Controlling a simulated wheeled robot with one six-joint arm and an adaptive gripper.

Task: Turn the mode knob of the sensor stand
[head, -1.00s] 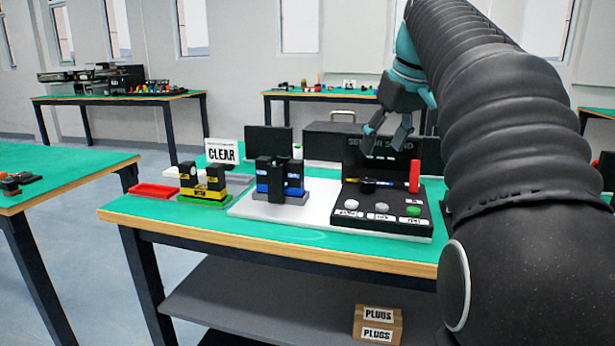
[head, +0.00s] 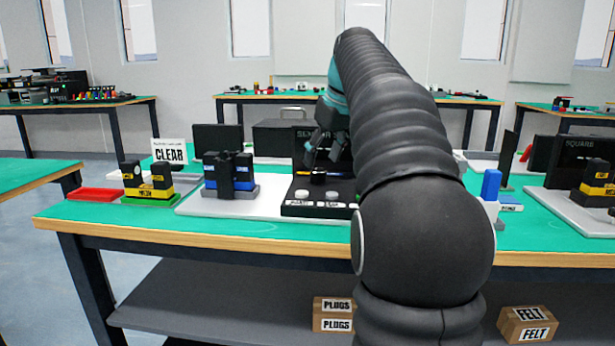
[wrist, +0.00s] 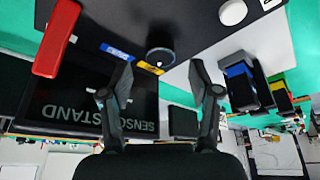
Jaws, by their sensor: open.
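The sensor stand (head: 292,208) is a black panel with an upright board, partly hidden by my arm in the head view. Its round black mode knob (head: 318,177) sits at the foot of the board. My gripper (head: 322,150) is open and empty, above the knob. In the wrist view, the fingers (wrist: 161,72) stand apart on either side of the knob in the picture. I cannot tell the remaining gap.
A red lever (wrist: 56,38) rises from the stand beside the blue label. The blue-and-black fixture (head: 229,175) and the yellow-and-black fixture (head: 148,184) stand left. A red tray (head: 97,194) lies at far left.

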